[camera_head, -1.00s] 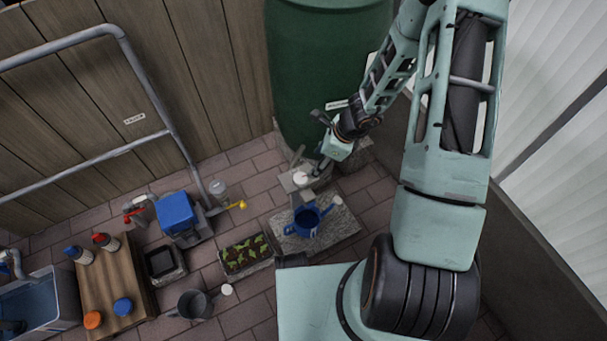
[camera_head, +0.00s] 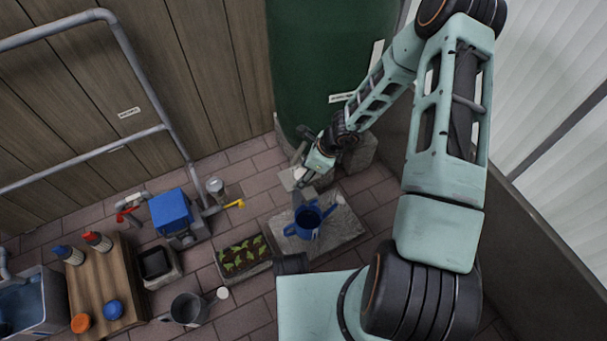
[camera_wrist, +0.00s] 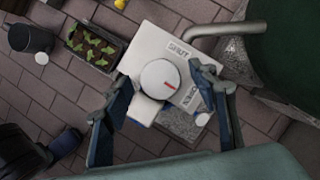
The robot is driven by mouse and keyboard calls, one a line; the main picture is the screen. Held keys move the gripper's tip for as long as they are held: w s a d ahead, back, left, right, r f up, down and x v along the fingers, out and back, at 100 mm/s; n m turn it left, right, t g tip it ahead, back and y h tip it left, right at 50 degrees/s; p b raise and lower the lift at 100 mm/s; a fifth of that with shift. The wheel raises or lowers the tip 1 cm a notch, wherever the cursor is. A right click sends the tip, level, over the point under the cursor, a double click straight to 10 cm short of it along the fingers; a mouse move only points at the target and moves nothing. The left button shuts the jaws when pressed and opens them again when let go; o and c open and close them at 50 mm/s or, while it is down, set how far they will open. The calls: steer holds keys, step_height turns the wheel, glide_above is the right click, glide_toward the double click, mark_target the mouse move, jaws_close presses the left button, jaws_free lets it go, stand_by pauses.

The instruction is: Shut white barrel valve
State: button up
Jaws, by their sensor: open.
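The white barrel valve (camera_wrist: 160,78) is a round knob with a short red mark near its right edge. It sits on a pale plate (camera_wrist: 150,45) with a SHUT label (camera_wrist: 178,51) at its upper right and an OPEN label (camera_wrist: 190,98) at its lower right. A white block-like part (camera_wrist: 143,108) shows below the knob. My gripper (camera_wrist: 160,72) is open, with one finger on each side of the knob; I cannot tell whether they touch it. In the head view my gripper (camera_head: 304,172) largely hides the knob, in front of the green barrel (camera_head: 325,65).
A grey pipe (camera_wrist: 222,30) runs beside the plate to the barrel. A blue watering can (camera_head: 306,220) stands on a stone slab (camera_head: 345,228) just in front. A seedling tray (camera_head: 242,257), a blue box-shaped device (camera_head: 171,210) and a wooden bench (camera_head: 105,285) are to the left.

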steer(key=c, duration=1.2)
steer(key=shift+o, duration=0.2)
